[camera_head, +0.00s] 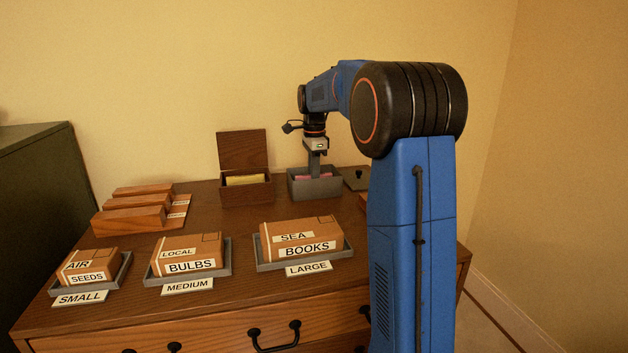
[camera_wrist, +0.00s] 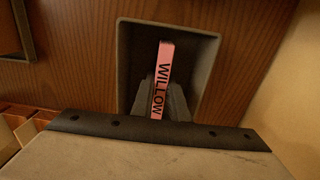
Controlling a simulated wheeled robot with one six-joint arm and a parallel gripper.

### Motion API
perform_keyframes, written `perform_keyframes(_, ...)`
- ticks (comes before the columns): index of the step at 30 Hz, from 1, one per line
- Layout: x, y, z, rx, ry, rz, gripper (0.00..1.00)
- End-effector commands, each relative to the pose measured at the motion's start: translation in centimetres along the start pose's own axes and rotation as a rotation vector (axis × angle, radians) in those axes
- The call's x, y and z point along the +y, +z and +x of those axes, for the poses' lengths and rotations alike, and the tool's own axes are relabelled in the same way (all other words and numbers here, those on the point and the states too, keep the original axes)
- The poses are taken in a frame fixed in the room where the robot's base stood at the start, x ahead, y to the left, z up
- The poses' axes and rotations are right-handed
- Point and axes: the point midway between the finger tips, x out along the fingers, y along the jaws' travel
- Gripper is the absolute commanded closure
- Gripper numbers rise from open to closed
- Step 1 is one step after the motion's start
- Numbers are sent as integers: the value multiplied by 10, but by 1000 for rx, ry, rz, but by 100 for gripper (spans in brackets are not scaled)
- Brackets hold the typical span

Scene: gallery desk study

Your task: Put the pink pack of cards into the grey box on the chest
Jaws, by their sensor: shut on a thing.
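The pink pack of cards (camera_wrist: 165,70), lettered WILLOW, is between the fingers of my gripper (camera_wrist: 162,88) in the wrist view. My gripper is shut on it. The grey box (camera_head: 318,190) stands open at the back of the chest (camera_head: 205,215). My gripper (camera_head: 314,174) points straight down into the box, and pink (camera_head: 328,176) shows at the box's opening in the head view. In the wrist view the pack lies within the outline of the grey box (camera_wrist: 207,65). I cannot tell whether the pack touches the box floor.
A wooden box (camera_head: 246,190) with a raised lid and something yellow inside stands left of the grey box. A grey lid (camera_head: 356,182) with a knob lies to the right. Labelled cartons on trays, such as the books carton (camera_head: 300,238), line the front. Wooden blocks (camera_head: 135,207) lie left.

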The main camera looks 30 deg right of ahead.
Motion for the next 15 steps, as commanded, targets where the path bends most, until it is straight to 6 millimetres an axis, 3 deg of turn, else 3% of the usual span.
perform_keyframes(9, 0, 0, 2, 0, 0, 0, 100)
perform_keyframes(10, 0, 0, 2, 0, 0, 0, 82)
perform_keyframes(12, 0, 0, 2, 0, 0, 0, 68)
perform_keyframes(15, 0, 0, 2, 0, 0, 0, 68)
